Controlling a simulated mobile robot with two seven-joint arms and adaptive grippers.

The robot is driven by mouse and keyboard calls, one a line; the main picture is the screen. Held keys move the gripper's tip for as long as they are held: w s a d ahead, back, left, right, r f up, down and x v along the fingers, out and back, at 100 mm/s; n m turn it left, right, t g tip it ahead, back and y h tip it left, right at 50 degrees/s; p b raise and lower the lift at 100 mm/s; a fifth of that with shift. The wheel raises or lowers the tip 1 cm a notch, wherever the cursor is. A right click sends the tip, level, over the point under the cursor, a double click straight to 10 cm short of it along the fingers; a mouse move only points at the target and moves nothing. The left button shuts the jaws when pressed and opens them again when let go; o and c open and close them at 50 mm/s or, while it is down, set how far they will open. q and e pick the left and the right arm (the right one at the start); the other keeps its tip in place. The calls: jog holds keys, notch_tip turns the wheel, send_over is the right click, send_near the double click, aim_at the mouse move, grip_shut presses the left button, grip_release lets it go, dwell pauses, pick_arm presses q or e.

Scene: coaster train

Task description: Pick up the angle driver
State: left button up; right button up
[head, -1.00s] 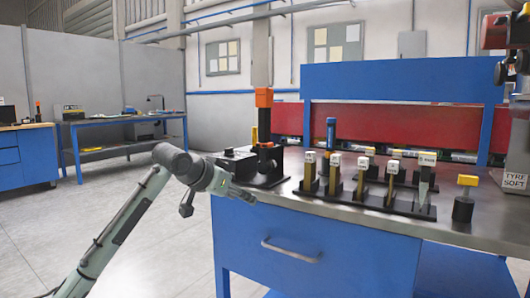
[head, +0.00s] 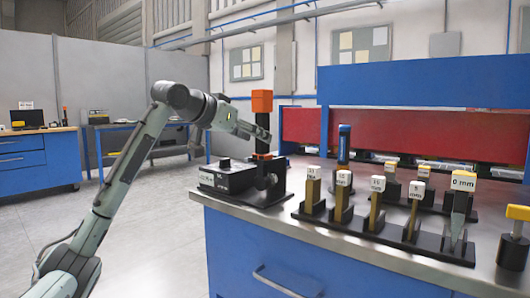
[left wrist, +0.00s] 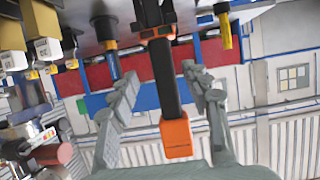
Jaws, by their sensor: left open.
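The angle driver (head: 262,102), a tall black tool with an orange block at its top, stands upright in a black holder on the workbench. In the left wrist view the angle driver (left wrist: 177,138) shows inverted, its black shaft running between the two grey fingers. My left gripper (head: 258,133) reaches in from the left at the shaft, below the orange block. The left wrist view shows the left gripper (left wrist: 160,76) open, with gaps between fingers and shaft. My right gripper is out of view.
A black box with a knob (head: 226,177) sits left of the holder. A black rack (head: 385,236) with several white-topped tools stands to the right, with a blue-topped tool (head: 344,143) behind. A yellow-topped black piece (head: 514,238) is at the far right.

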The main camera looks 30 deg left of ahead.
aim_at(262, 142)
pick_arm(q)
jog(key=x, duration=0.5)
jog(key=shift+a+f, duration=0.25)
jog(key=shift+f, duration=0.15)
jog(key=shift+c, duration=0.6)
grip_shut()
jog(key=shift+r, duration=0.2)
